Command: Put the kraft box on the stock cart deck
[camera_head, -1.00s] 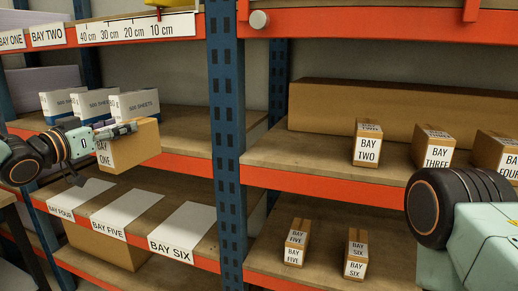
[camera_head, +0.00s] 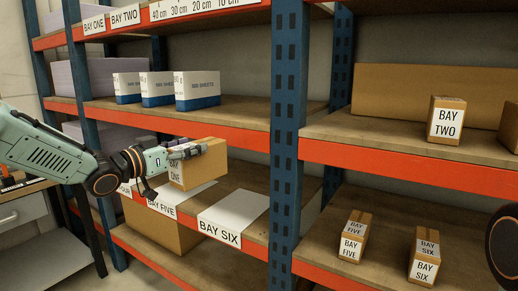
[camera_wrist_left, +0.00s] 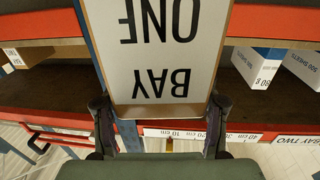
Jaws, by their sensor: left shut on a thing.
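The kraft box (camera_head: 200,170) is a small brown carton in front of the left shelving. Its white label reads BAY ONE in the left wrist view (camera_wrist_left: 160,50). My left gripper (camera_head: 187,150) comes in from the left and is shut on this box, which hangs below the middle shelf's orange edge. In the left wrist view the two dark fingers of my left gripper (camera_wrist_left: 160,112) stand on either side of the box. I cannot make out the stock cart deck for certain. My right gripper is out of view; only a dark part of my right arm shows at the right edge.
A blue post (camera_head: 289,130) stands right of the box. White paper-sheet boxes (camera_head: 157,88) sit on the middle left shelf. Small cartons for BAY TWO (camera_head: 446,120), BAY FIVE (camera_head: 354,237) and BAY SIX (camera_head: 424,257) stand on the right shelves. A grey drawer unit (camera_head: 22,212) is at far left.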

